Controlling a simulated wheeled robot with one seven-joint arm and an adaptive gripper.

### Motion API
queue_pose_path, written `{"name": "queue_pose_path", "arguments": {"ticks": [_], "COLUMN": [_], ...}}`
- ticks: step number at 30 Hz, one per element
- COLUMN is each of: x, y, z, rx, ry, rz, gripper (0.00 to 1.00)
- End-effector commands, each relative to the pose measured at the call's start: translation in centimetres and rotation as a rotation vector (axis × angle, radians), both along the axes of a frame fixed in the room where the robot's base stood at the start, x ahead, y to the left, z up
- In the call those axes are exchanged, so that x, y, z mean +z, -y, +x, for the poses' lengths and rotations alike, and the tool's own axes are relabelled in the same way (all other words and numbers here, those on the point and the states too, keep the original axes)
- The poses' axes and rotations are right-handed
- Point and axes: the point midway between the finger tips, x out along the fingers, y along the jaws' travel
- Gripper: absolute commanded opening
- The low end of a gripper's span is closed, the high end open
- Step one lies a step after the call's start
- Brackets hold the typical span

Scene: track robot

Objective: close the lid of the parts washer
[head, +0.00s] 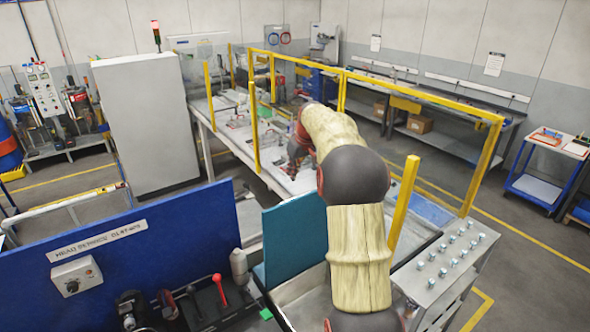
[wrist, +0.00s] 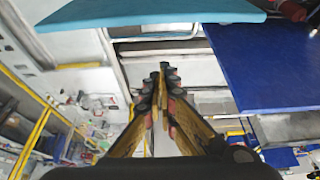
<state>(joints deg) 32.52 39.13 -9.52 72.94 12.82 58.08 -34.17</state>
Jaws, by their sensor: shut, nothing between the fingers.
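The parts washer's lid is a flat teal panel (head: 293,240) that stands raised at the left of a grey metal basin (head: 296,308). My arm crosses in front of the lid's right edge and hides part of the basin. The lid (wrist: 150,12) also shows across the top of the wrist view, beyond the fingertips and apart from them. My gripper (wrist: 161,72) is shut and empty, its fingertips together in the wrist view. In the head view my gripper (head: 298,150) is small, beyond the lid, and partly hidden by my arm.
A blue panel (head: 130,262) stands left of the lid, with a red-handled tool (head: 219,290) in front of it. A grey panel with several knobs (head: 452,258) is at the right. Yellow rails (head: 402,205) border the long bench behind. Open floor lies at the right.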

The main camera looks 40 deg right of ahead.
Motion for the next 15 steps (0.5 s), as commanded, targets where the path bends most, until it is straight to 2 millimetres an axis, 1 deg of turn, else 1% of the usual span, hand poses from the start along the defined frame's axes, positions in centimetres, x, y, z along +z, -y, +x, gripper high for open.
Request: {"name": "queue_pose_path", "arguments": {"ticks": [1,9,11,15], "x": [-1.0,-5.8,-5.5,-5.7], "y": [-0.1,0.0,0.1,0.0], "z": [0.4,2.4,1.5,-0.2], "rx": [0.001,0.001,-0.001,-0.001], "ry": [-0.004,-0.003,0.001,0.0], "rz": [0.002,0.002,-0.001,-0.001], "gripper": [0.0,0.0,0.0,0.0]}}
